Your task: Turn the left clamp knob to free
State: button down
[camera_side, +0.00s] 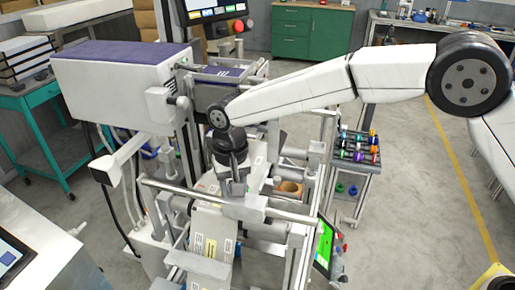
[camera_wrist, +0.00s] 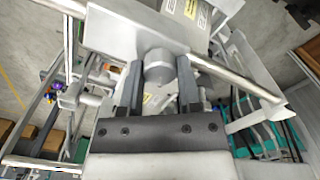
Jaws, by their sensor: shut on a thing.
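My gripper (camera_side: 236,190) points down over the middle of the machine in the side view. In the wrist view its two dark fingers (camera_wrist: 159,88) are shut on a round grey clamp knob (camera_wrist: 157,68), one finger on each side. The knob is attached beside a pale grey block (camera_wrist: 125,35) on a metal rod. In the side view the fingers and wrist mostly hide the knob, and the block (camera_side: 246,207) shows just below. I cannot tell from the frames how far the knob is turned.
Metal rods (camera_side: 170,187) and frame posts surround my gripper closely. A pale labelled film web (camera_side: 213,232) runs below. A big grey housing (camera_side: 120,80) stands at left. A rack with coloured spools (camera_side: 358,152) and a green-screen panel (camera_side: 323,247) are at right.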

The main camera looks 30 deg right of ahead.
jog(key=n, duration=1.3)
dwell(0.4)
jog(key=shift+c, duration=1.4)
grip_release()
jog(key=shift+r, duration=0.15)
jog(key=shift+r, duration=3.8)
